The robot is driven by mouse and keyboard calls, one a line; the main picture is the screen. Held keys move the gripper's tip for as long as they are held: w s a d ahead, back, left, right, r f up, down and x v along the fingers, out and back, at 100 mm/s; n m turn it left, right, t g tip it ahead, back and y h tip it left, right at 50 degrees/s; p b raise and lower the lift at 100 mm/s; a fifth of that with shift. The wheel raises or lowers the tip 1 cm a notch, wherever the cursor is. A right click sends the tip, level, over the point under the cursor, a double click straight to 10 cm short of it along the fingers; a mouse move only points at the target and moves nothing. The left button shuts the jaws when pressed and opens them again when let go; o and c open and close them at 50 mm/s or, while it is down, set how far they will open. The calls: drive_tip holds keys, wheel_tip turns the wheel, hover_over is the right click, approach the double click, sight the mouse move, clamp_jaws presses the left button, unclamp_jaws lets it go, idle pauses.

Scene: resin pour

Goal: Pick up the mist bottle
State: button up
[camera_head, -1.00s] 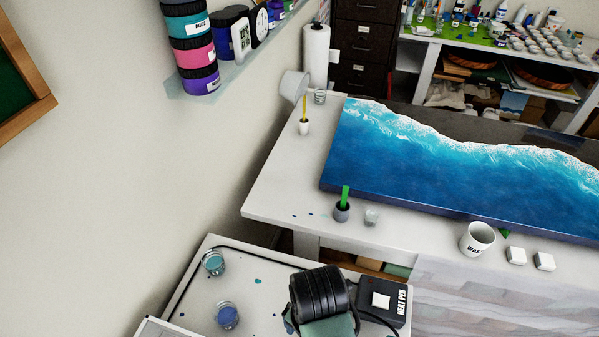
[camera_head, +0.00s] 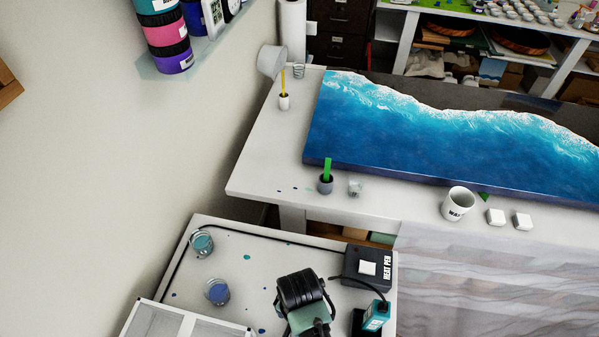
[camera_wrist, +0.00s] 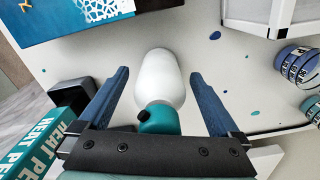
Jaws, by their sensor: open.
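In the wrist view, the mist bottle (camera_wrist: 160,78) shows a rounded white body and a teal top (camera_wrist: 160,119) with a small black knob. It lies in view between the two blue fingers of my gripper (camera_wrist: 159,75). My gripper is open, with a gap visible on each side of the bottle. I cannot tell how far the fingertips reach down beside it. In the head view, my arm's dark end is over the cart at the bottom, and the bottle cannot be made out there.
Two cups, one teal (camera_head: 202,244) and one blue (camera_head: 217,291), stand left. A white-framed box (camera_head: 190,322) is at the front. A worktable (camera_head: 260,165) stands behind.

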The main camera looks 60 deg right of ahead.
drive_tip(key=shift+f, duration=0.25)
clamp_jaws()
idle(0.3)
drive_tip(key=shift+r, duration=0.15)
